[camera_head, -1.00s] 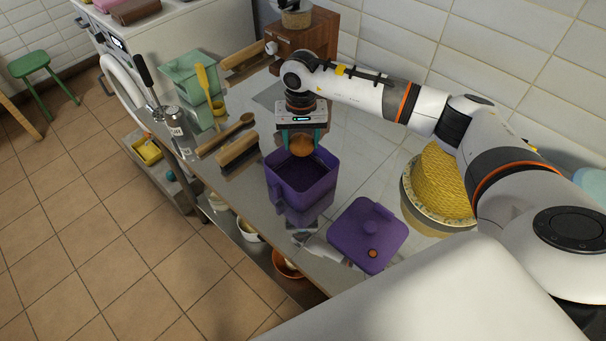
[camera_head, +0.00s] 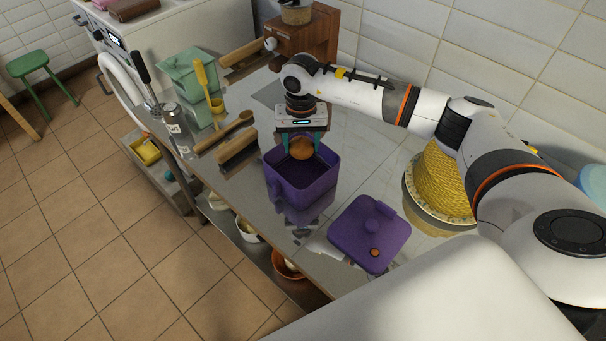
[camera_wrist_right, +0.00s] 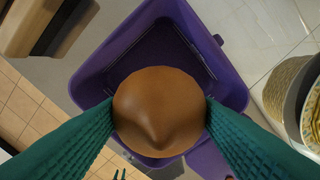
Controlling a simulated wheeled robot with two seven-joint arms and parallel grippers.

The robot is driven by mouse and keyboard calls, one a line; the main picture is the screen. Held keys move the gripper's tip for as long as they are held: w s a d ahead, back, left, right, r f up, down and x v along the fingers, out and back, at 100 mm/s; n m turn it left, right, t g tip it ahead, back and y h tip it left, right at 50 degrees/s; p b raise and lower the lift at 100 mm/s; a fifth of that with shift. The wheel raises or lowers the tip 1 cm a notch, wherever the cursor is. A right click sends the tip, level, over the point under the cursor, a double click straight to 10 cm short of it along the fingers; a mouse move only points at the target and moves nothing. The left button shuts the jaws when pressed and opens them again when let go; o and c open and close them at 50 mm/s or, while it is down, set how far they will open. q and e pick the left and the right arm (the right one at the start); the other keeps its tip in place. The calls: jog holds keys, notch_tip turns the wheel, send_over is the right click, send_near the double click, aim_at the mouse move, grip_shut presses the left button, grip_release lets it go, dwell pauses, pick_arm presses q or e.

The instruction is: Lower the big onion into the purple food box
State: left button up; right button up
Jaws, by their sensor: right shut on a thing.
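The big onion (camera_head: 301,148) is brown and round. My right gripper (camera_head: 301,146) is shut on it, with a green finger on each side. In the right wrist view the onion (camera_wrist_right: 160,112) sits between the two green fingers (camera_wrist_right: 160,118), in front of the open purple food box (camera_wrist_right: 228,75). In the head view the purple food box (camera_head: 303,190) stands open on the counter, and the onion is at its mouth, toward the back rim. I cannot tell whether the onion is below the rim. My left gripper does not show.
The purple lid (camera_head: 368,234) lies on the counter right of the box. A yellow woven basket (camera_head: 440,180) stands further right. A brush (camera_head: 237,148), a wooden spoon (camera_head: 225,131) and a pale green container (camera_head: 188,85) are to the left. The counter's front edge is close to the box.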

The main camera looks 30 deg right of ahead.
jog(key=b, duration=0.5)
send_over(302, 179)
jog(key=shift+f, duration=3.15)
jog(key=shift+f+b, duration=2.5)
jog(key=o, duration=1.1)
